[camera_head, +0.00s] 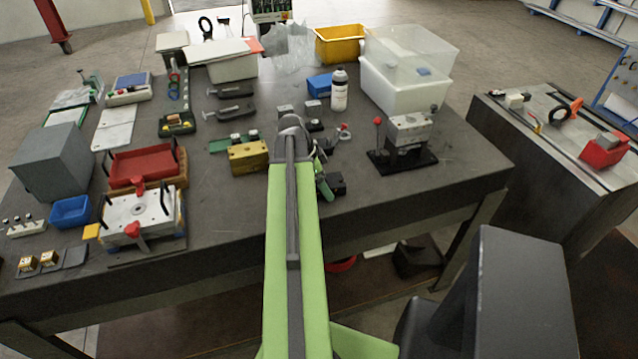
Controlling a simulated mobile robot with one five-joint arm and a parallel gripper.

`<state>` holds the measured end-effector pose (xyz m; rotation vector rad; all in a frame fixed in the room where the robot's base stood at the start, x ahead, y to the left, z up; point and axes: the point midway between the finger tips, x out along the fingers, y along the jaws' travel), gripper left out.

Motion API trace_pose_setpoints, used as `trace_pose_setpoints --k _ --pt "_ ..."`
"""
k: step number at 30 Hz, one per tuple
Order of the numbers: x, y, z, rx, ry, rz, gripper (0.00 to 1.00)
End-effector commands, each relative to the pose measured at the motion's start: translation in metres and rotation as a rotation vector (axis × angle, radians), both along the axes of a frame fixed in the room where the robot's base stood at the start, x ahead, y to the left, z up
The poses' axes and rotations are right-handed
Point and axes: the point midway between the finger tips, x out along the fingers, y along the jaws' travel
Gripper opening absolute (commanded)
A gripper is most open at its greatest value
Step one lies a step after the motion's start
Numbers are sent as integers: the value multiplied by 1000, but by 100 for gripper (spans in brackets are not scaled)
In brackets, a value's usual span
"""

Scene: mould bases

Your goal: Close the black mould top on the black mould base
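My green arm reaches forward over the middle of the dark workbench (225,205). My gripper is mostly hidden at the arm's far end; dark parts (322,148) show there, and I cannot make out its fingers or whether it holds anything. Small dark blocks lie near the arm's end: one behind it (314,106) and one to its right (336,183) near the front edge. I cannot tell for sure which is the black mould base or the black mould top. A brass-coloured block (248,158) sits just left of the arm.
On the right stands a metal fixture on a black plate (384,162), with a red-knobbed lever, and a white bottle (339,92) behind. On the left are a red tray (145,165) and a white plate with black handles (138,214).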

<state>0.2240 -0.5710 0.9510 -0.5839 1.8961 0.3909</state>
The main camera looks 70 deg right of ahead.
Motion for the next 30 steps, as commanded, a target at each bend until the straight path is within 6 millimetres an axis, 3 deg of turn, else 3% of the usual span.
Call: trace_pose_setpoints --k 9,30 --pt "-1 -1 -2 0 0 -1 89" --pt "-2 -1 -2 0 0 -2 0"
